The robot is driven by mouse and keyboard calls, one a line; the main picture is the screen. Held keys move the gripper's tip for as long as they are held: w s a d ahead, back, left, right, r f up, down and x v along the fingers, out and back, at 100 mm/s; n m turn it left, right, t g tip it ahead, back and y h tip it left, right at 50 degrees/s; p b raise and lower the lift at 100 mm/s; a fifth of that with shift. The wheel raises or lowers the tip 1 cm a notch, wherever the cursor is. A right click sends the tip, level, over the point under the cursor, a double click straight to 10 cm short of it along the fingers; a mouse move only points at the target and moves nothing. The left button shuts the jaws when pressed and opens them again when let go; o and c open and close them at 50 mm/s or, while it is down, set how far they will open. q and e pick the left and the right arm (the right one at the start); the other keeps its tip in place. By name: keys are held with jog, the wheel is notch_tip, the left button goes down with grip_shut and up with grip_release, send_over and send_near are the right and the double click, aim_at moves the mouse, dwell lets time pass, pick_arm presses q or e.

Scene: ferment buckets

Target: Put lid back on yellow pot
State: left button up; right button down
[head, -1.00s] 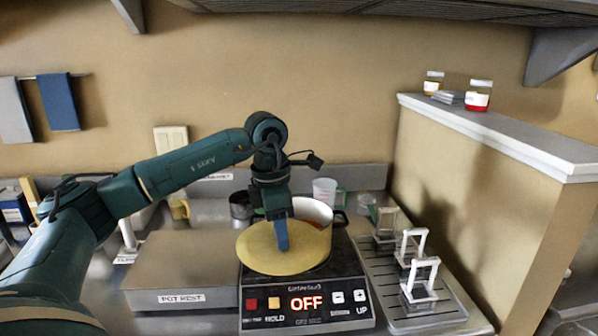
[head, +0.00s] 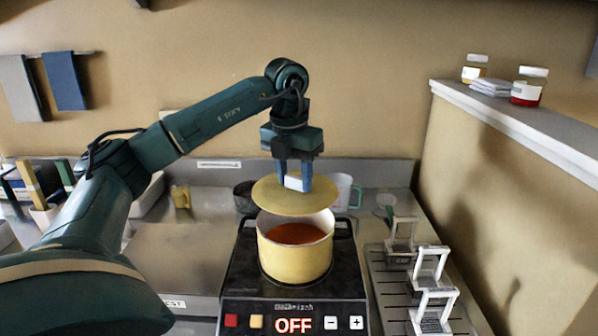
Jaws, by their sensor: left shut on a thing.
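The yellow pot (head: 296,263) stands upright on the black hot plate (head: 236,292), whose display reads OFF. The pot is uncovered at the front, and red-brown contents (head: 298,234) show inside. My left gripper (head: 293,186) is shut on the white handle of the round yellow lid (head: 277,205). A gap shows between lid and pot. The lid hides the back of the pot's rim. My right gripper is not in view.
A drip tray (head: 385,285) with several white-handled metal frames (head: 430,268) stands right of the hot plate. The pot rest (head: 165,262) on the left is bare. A clear measuring jug (head: 343,188) and a dark cup (head: 245,197) stand behind. A ledge wall rises at right.

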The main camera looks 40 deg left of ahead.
aim_at(294, 190)
pick_arm(q)
jog(key=shift+s+f, duration=0.1)
jog(key=shift+f, duration=0.35)
jog(key=shift+f+b, duration=0.35)
notch_tip(294, 190, down, 2)
jog(key=shift+b, duration=0.85)
jog(key=shift+f+b, duration=0.6)
jog(key=shift+f, duration=0.55)
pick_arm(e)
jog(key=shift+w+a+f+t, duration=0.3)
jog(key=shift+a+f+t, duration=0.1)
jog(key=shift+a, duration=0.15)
pick_arm(q)
jog(key=shift+r, duration=0.1)
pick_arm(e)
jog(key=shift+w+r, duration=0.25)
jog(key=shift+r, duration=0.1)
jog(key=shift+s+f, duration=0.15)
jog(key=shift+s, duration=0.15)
